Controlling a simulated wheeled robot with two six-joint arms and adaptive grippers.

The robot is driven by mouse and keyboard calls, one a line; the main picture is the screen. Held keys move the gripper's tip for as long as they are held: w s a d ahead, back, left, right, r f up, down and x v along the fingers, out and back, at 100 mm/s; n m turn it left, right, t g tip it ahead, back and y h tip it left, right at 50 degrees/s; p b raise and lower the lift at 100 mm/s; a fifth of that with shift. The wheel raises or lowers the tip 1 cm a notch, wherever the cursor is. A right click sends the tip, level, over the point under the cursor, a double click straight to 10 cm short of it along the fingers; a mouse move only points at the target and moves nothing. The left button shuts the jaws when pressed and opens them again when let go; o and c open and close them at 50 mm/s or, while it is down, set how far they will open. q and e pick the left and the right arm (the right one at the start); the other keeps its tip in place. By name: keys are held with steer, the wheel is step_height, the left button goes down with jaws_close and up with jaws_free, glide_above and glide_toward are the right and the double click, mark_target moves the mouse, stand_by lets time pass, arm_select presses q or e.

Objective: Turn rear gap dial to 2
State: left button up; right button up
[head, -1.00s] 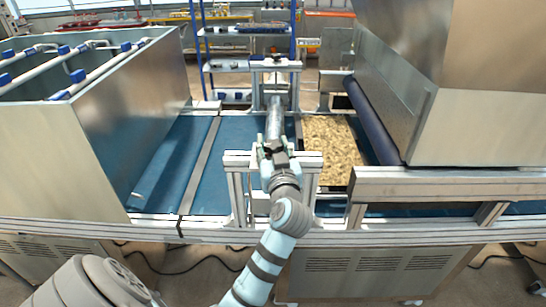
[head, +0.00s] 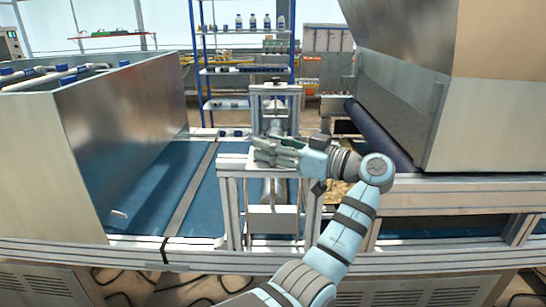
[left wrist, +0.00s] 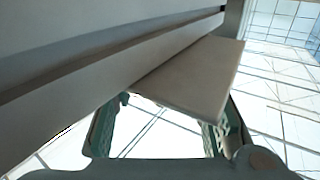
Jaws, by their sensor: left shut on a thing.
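My left gripper (head: 262,152) is at the top crossbar of the near metal frame (head: 232,164) over the blue belt, fingers pointing left. In the left wrist view my left gripper (left wrist: 172,112) has its green fingers on either side of a flat beige-grey plate-like piece (left wrist: 195,80), and it is shut on it. I cannot make out a gap dial or its numbers in either view. A second metal frame (head: 275,88) stands behind the first. My right gripper is not in view.
A large metal bin (head: 125,130) stands at left and a metal hopper (head: 470,90) at right. The blue belt (head: 205,200) runs between them. A blue shelf rack (head: 243,70) with bottles stands behind. A metal rail (head: 450,187) lies at right.

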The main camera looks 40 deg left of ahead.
arm_select(q)
steer(key=shift+f+n+g+b, duration=0.1)
steer(key=shift+n+g+b, duration=0.2)
steer(key=shift+n+g, duration=0.35)
steer(key=shift+g, duration=0.35)
steer(key=o, duration=1.2)
steer(key=v, duration=0.7)
steer(key=shift+d, duration=0.25)
